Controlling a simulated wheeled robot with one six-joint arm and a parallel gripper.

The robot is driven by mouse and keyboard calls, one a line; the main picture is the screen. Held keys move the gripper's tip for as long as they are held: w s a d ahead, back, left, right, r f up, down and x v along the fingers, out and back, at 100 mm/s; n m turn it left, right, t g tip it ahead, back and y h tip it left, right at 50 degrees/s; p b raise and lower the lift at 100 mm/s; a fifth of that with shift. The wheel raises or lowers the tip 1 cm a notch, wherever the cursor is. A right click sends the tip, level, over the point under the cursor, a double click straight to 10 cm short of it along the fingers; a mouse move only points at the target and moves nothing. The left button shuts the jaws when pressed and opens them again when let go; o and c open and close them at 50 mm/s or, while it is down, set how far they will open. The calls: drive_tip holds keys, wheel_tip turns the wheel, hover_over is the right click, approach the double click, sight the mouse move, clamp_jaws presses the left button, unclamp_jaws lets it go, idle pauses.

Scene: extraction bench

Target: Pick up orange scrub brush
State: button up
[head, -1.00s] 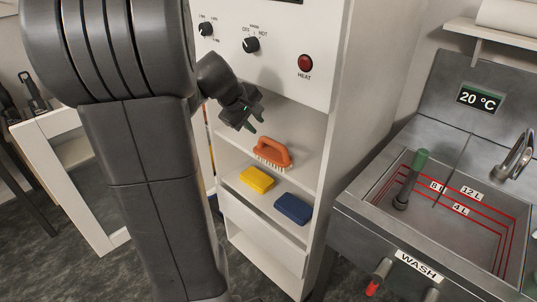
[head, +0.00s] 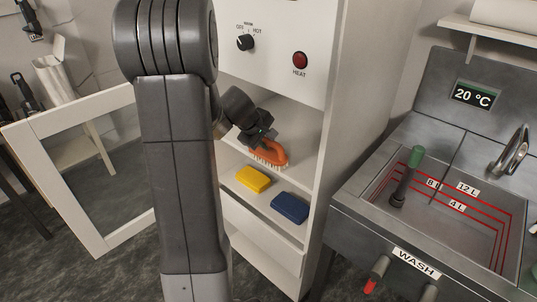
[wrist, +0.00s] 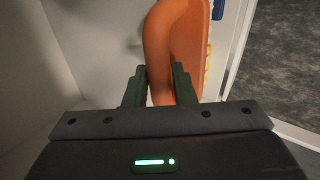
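The orange scrub brush (head: 277,154) with pale bristles sits on the cabinet shelf, behind the sponges. My gripper (head: 266,142) is at its handle, coming from the upper left. In the wrist view the brush (wrist: 163,45) rises between the two green fingers of my gripper (wrist: 160,88), one on each side of the handle. The handle nearly fills the gap; whether the fingers press on it I cannot tell. The bristles (wrist: 207,60) show only at the right edge of the brush there.
A yellow sponge (head: 253,179) and a blue sponge (head: 290,207) lie at the front of the shelf. The control panel (head: 275,45) overhangs the opening, and the cabinet's side wall (head: 345,130) bounds it on the right. A wash sink (head: 460,235) stands further right.

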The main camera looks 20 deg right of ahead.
drive_tip(key=shift+d+f, duration=0.15)
drive_tip(key=shift+f, duration=0.05)
clamp_jaws()
drive_tip(key=shift+r, duration=0.1)
